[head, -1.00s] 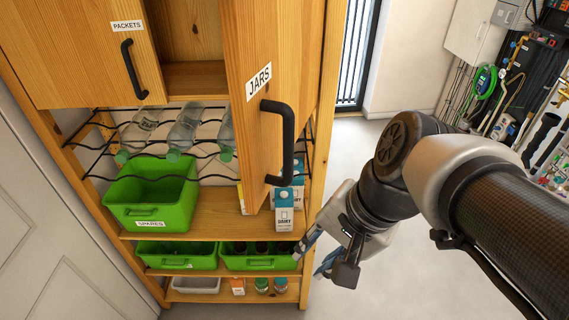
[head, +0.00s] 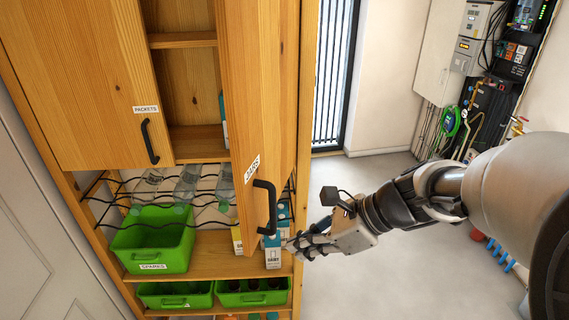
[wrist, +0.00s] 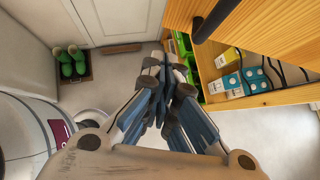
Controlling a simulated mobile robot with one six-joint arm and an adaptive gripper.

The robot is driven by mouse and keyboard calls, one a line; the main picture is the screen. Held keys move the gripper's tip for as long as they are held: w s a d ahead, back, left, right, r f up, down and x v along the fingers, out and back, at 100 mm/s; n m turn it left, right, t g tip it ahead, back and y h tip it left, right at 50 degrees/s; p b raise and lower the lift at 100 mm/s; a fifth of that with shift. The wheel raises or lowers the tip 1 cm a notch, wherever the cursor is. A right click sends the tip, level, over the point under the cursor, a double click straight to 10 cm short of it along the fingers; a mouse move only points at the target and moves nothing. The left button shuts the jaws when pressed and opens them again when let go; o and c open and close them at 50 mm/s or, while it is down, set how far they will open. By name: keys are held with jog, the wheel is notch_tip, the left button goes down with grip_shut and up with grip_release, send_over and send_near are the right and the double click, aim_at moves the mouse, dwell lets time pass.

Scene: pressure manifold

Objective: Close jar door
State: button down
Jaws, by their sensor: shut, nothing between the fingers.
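The jar door (head: 250,100) is a wooden cupboard door labelled JARS with a black bar handle (head: 266,207) near its lower edge. It stands swung open, edge toward me, with the shelf space beside it exposed. My gripper (head: 292,247) is shut and empty, to the right of the door near its lower end, with the fingers pointing left. A gap to the handle cannot be judged from the head view. In the wrist view my gripper's fingers (wrist: 166,92) are together, and the handle (wrist: 212,20) shows above and right of them.
The packets door (head: 80,90) hangs at the left. Below are a green crate (head: 152,240), bottles on a wire rack (head: 187,185) and cartons (head: 273,250) beside the gripper. Open floor (head: 380,260) lies to the right. In the wrist view, green boots (wrist: 72,62) stand by the wall.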

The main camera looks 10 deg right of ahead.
jog(key=w+a+f, duration=0.2)
jog(key=a+f, duration=0.1)
jog(key=a, duration=0.3)
jog(key=shift+w+a, duration=0.3)
jog(key=shift+w, duration=0.05)
jog(key=shift+a, duration=0.1)
